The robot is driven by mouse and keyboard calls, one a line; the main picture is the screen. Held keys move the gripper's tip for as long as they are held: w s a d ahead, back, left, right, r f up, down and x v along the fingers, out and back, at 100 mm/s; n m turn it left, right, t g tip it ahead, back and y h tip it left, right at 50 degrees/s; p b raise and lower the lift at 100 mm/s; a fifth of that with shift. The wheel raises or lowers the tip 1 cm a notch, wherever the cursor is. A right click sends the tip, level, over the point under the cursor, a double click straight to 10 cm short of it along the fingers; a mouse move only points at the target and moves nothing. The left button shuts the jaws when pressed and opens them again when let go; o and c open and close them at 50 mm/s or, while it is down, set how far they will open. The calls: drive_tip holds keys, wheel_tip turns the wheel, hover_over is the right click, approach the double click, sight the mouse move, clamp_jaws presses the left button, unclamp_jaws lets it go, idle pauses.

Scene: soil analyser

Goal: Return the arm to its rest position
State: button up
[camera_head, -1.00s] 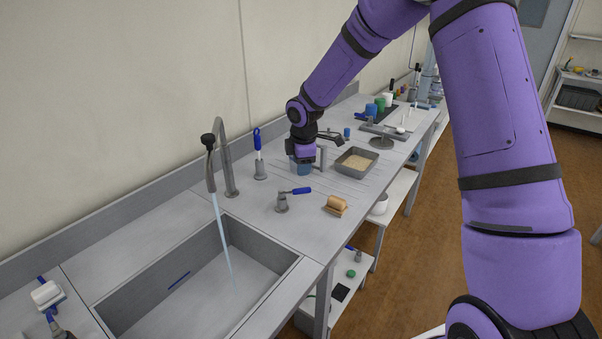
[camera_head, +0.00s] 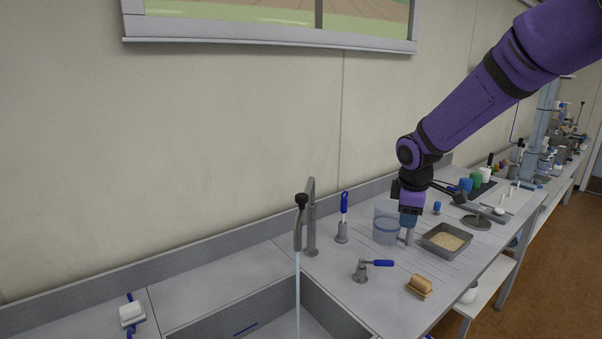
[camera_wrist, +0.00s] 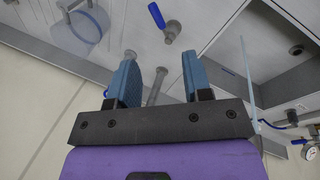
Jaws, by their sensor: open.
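My purple arm reaches in from the upper right in the head view, with my gripper (camera_head: 408,222) low over the counter, pointing down. In the wrist view my gripper (camera_wrist: 160,75) has its two blue fingers spread apart with nothing between them. A clear beaker of bluish liquid (camera_head: 386,222) stands on the counter just left of my gripper in the head view. It also shows in the wrist view (camera_wrist: 82,28), to the left of the fingers. From the head view I cannot tell whether the gripper touches the beaker.
A grey tray of soil (camera_head: 446,240) lies right of my gripper. A blue-handled valve (camera_head: 362,270), a blue-handled brush (camera_head: 343,222) and a tan block (camera_head: 419,286) stand nearby. Water runs from the faucet (camera_head: 311,222) into the sink (camera_head: 262,318). The wall rises behind the counter.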

drive_tip(key=s+d+r+m+t, duration=0.1)
drive_tip(key=s+d+r+m, duration=0.2)
drive_tip(key=s+r+m, duration=0.8)
drive_tip(key=s+r+m+t+y, duration=0.1)
drive_tip(key=s+r, duration=0.3)
drive_tip(key=s, duration=1.9)
drive_tip(key=shift+d+m, duration=0.2)
drive_tip(key=shift+m, duration=0.6)
drive_tip(key=shift+c, duration=0.2)
